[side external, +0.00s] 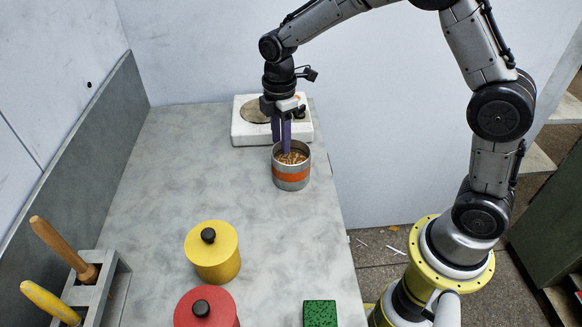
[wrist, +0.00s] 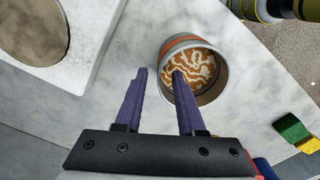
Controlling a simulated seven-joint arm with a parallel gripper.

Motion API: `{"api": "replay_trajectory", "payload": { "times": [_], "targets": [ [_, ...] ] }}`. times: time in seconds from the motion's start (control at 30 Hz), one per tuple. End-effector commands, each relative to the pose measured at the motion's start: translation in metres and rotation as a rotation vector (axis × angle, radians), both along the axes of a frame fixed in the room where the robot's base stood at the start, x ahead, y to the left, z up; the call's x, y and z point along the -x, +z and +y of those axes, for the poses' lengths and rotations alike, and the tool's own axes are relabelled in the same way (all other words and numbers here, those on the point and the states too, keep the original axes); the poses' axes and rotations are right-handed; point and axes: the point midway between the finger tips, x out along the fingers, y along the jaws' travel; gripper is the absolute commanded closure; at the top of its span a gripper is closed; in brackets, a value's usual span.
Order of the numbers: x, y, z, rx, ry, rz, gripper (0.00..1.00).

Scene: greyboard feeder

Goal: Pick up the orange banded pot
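The orange banded pot (side external: 291,178) is a grey metal cup with an orange band. It stands upright on the grey counter and holds brown and whitish contents. My gripper (side external: 285,148), with two purple fingers, points down at the pot's far left side. In the wrist view the pot (wrist: 181,43) is right of centre, and my gripper (wrist: 160,73) is open, with nothing between its fingers but part of the pot's rim seen below. The right finger overlaps the pot's opening and the left finger lies outside it. I cannot tell whether the right finger dips inside.
A white unit with a round plate (side external: 241,128) stands behind the pot. A yellow lidded pot (side external: 222,262), a red lidded pot (side external: 190,312) and a green block (side external: 320,314) are nearer the front. A tool rack (side external: 104,283) stands front left. The counter's middle is clear.

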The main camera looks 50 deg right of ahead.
Motion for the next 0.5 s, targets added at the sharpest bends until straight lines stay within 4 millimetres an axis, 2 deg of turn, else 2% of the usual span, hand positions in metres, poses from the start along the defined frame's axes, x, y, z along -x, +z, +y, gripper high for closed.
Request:
{"api": "replay_trajectory", "payload": {
  "times": [0.3,0.5],
  "targets": [
    [0.002,-0.043,-0.001,0.000,0.000,0.005,0.61],
    [0.001,-0.048,-0.001,0.000,0.000,0.003,0.61]
  ]
}}
